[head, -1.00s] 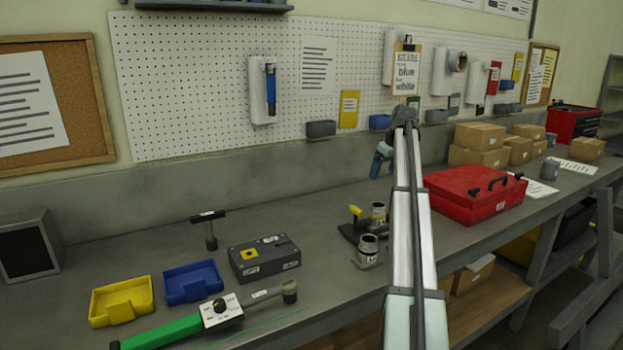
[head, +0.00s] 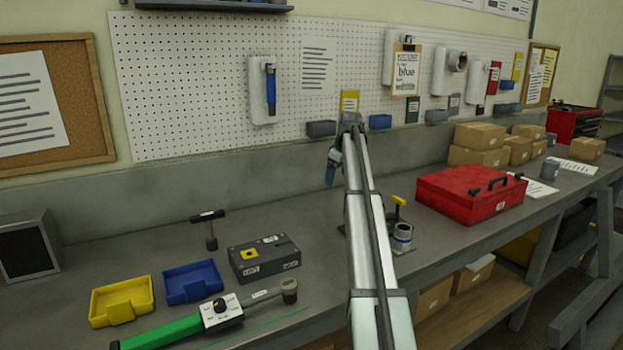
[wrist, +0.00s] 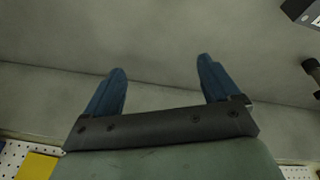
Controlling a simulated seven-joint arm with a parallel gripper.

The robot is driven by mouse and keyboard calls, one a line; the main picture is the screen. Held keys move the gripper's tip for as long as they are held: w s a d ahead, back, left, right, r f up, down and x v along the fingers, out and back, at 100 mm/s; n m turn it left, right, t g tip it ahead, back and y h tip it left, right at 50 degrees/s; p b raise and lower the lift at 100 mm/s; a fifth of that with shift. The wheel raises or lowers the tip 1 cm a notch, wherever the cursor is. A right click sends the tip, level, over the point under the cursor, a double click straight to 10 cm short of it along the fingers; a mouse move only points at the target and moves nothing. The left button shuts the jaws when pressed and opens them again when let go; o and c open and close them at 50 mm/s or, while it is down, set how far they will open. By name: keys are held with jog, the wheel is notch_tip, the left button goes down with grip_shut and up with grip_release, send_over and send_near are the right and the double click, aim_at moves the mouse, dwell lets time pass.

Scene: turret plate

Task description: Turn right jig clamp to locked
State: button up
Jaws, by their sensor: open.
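A yellow clamp handle (head: 398,200) stands up on the bench just right of my arm in the head view. I take it as part of the right jig clamp; its base is mostly hidden behind my arm. The clamp does not show in the wrist view.
A red toolbox (head: 470,194) stands right of the clamp. A grey box with a yellow mark (head: 264,259) and a T-handled tool (head: 209,230) are left of my arm. Blue (head: 192,282) and yellow (head: 122,301) trays lie further left. The pegboard wall (head: 200,90) rises behind.

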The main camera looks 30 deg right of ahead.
jog(key=w+a+f+n, duration=0.1)
jog(key=w+a, duration=0.3)
jog(key=a, duration=0.4)
jog(key=shift+w+f+n, duration=0.25)
jog(key=shift+w+n, duration=0.15)
